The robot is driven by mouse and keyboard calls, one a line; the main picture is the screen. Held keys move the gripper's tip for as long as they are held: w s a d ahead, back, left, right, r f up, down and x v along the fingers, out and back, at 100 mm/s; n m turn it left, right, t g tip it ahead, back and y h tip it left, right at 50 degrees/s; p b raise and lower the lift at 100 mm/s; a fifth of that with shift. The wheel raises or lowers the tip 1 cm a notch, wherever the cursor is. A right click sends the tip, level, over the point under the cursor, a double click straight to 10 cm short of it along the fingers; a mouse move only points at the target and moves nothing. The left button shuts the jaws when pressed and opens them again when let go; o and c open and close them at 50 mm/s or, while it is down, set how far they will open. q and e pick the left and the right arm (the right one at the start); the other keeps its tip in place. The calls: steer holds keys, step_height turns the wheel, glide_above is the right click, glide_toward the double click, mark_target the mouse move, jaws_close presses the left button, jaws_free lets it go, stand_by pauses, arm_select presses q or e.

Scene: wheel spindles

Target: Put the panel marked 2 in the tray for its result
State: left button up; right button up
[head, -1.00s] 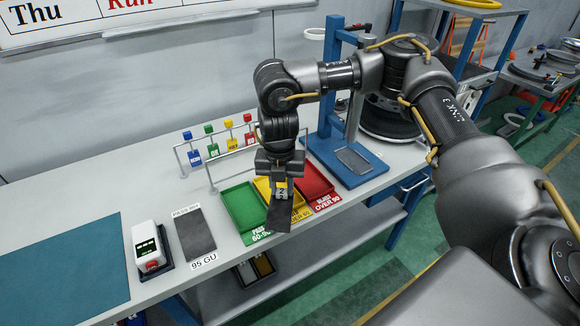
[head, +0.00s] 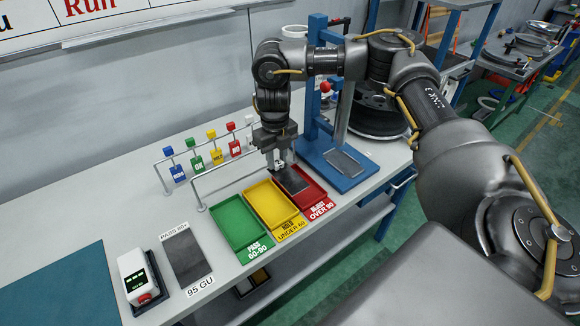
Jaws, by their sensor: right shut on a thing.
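My right gripper (head: 281,166) is shut on the dark panel (head: 292,180), gripping it at its far end. The panel is over the left part of the red tray (head: 318,193), labelled REJECT OVER 90. I cannot tell whether it touches the tray floor. Its number is not readable now. The yellow tray (head: 268,205), labelled HOLD UNDER 60, is empty. The green tray (head: 235,224), labelled PASS 60-90, is also empty. My left gripper is not in view.
A white meter (head: 136,277) stands beside a grey sample plate (head: 188,258) labelled 95 GU. Coloured tags hang from a rail (head: 213,158) behind the trays. A blue stand (head: 350,178) is close right of the red tray. A teal mat (head: 60,290) lies at left.

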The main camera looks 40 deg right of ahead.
steer(key=d+f, duration=0.1)
steer(key=f, duration=0.1)
steer(key=w+d+f, duration=0.1)
steer(key=d+f, duration=0.3)
steer(key=shift+w+d, duration=0.1)
steer(key=shift+w, duration=0.15)
steer(key=shift+d+f, duration=0.2)
steer(key=shift+f, duration=1.5)
steer(key=o, duration=1)
steer(key=shift+f, duration=0.1)
